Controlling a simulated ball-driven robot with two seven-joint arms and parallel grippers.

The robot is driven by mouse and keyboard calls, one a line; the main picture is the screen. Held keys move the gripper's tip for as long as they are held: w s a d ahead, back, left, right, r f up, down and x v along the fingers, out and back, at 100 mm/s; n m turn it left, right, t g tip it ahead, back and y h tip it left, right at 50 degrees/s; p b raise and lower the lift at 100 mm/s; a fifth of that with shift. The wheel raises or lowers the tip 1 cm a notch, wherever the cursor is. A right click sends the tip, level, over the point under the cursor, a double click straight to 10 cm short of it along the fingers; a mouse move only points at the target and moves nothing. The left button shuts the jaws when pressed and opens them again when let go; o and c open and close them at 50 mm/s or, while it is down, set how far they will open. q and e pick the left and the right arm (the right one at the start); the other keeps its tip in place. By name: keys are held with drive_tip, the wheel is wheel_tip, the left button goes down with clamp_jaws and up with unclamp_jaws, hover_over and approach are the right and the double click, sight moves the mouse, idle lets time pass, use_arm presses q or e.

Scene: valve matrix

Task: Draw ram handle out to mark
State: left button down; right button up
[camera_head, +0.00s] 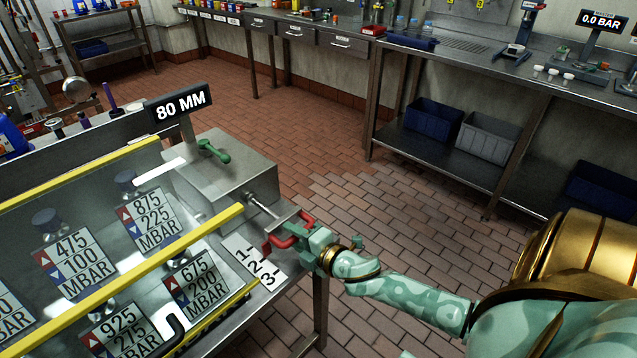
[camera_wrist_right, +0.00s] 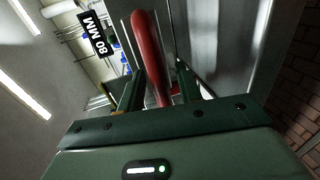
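The red ram handle (camera_head: 274,243) sits on a metal rod (camera_head: 262,207) that comes out of the front of a steel box (camera_head: 222,175). A sign (camera_head: 180,104) above it reads 80 MM. A white plate marked 1, 2, 3 (camera_head: 255,262) lies beside the handle. My right gripper (camera_head: 303,238) is at the handle. In the right wrist view, the red handle (camera_wrist_right: 150,55) stands between the two dark fingers (camera_wrist_right: 158,82). Whether both fingers press on it is unclear. My left gripper is not in view.
Yellow rails (camera_head: 120,275) cross the panel with pressure labels (camera_head: 151,217). A steel bench (camera_head: 480,65) with bins (camera_head: 487,138) below stands at the back right. The tiled floor (camera_head: 320,130) between is clear.

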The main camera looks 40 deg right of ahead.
drive_tip(key=p+v, duration=0.2)
drive_tip(key=v, duration=1.4)
drive_tip(key=shift+s+a, duration=0.1)
drive_tip(key=shift+s, duration=0.05)
drive_tip(key=s+d+f+m+g+h, duration=0.1)
drive_tip(key=s+f+m+g, duration=0.25)
drive_tip(key=s+f, duration=0.4)
drive_tip(key=s+d+f+m+g+h, duration=0.15)
drive_tip(key=s+f+m, duration=0.25)
drive_tip(key=f, duration=0.7)
drive_tip(key=s+f+m+g, duration=0.4)
drive_tip(key=s+f, duration=0.2)
drive_tip(key=f, duration=0.4)
drive_tip(key=s+a+f+m+g, duration=0.25)
drive_tip(key=s+f, duration=0.25)
drive_tip(key=s, duration=0.3)
drive_tip(key=s+a+f+m+g, duration=0.1)
drive_tip(key=s+a+f+g, duration=0.2)
drive_tip(key=s+f, duration=0.35)
drive_tip(key=shift+g+y, duration=0.45)
drive_tip(key=shift+y, duration=0.1)
drive_tip(key=shift+s+a+f, duration=0.1)
drive_tip(key=shift+s+a, duration=0.25)
drive_tip(key=shift+a, duration=0.55)
drive_tip(key=shift+s+a+f, duration=0.1)
drive_tip(key=shift+s+a, duration=0.2)
drive_tip(key=shift+a, duration=0.65)
drive_tip(key=shift+s+a, duration=0.35)
drive_tip(key=shift+a, duration=0.55)
